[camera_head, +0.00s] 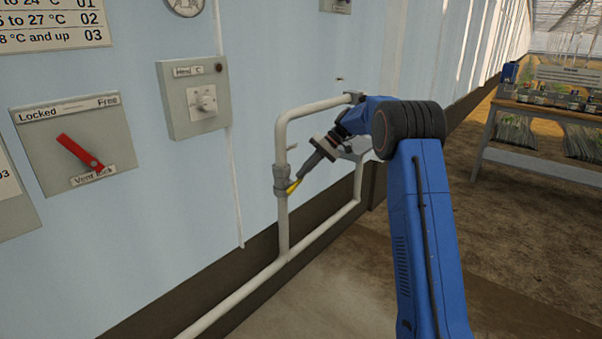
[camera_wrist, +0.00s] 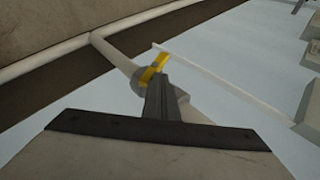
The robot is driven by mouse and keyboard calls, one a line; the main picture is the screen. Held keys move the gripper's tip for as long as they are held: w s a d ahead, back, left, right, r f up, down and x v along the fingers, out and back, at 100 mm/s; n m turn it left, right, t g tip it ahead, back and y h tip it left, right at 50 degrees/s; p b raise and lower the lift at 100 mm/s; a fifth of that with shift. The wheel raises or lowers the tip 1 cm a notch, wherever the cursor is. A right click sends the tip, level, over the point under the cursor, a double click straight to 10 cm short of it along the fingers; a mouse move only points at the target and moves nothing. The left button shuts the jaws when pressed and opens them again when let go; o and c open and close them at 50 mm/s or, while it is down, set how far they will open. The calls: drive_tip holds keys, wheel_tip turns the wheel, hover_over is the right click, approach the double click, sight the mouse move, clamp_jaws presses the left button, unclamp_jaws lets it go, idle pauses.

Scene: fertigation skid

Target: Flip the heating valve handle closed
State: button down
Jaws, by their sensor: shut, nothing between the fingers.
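The heating valve (camera_head: 281,180) is a grey body on the white vertical pipe at the wall. Its yellow handle (camera_head: 293,187) shows as a short strip at the valve's right side, pointing down and left from my gripper. My gripper (camera_head: 301,176) is shut and empty, with its tip at or very close to the handle. In the wrist view the yellow handle (camera_wrist: 154,70) lies just beyond my shut fingertips (camera_wrist: 158,82), which hide part of it and of the valve. I cannot tell whether they touch.
A white pipe loop (camera_head: 320,107) stands off the blue wall. To the left are a dial box (camera_head: 195,98) and a "Vent lock" panel (camera_head: 75,150) with a red lever. A plant bench (camera_head: 545,112) stands at right.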

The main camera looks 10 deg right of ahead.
drive_tip(key=shift+w+d+f+g+y, duration=0.3)
drive_tip(key=shift+w+d+f+y, duration=0.1)
drive_tip(key=shift+d+f+y, duration=0.25)
drive_tip(key=shift+d+f, duration=0.1)
drive_tip(key=shift+f, duration=0.15)
idle(0.3)
drive_tip(key=a+r+v, duration=0.1)
drive_tip(key=v, duration=1.1)
drive_tip(key=shift+w+r, duration=0.3)
drive_tip(key=shift+r, duration=0.05)
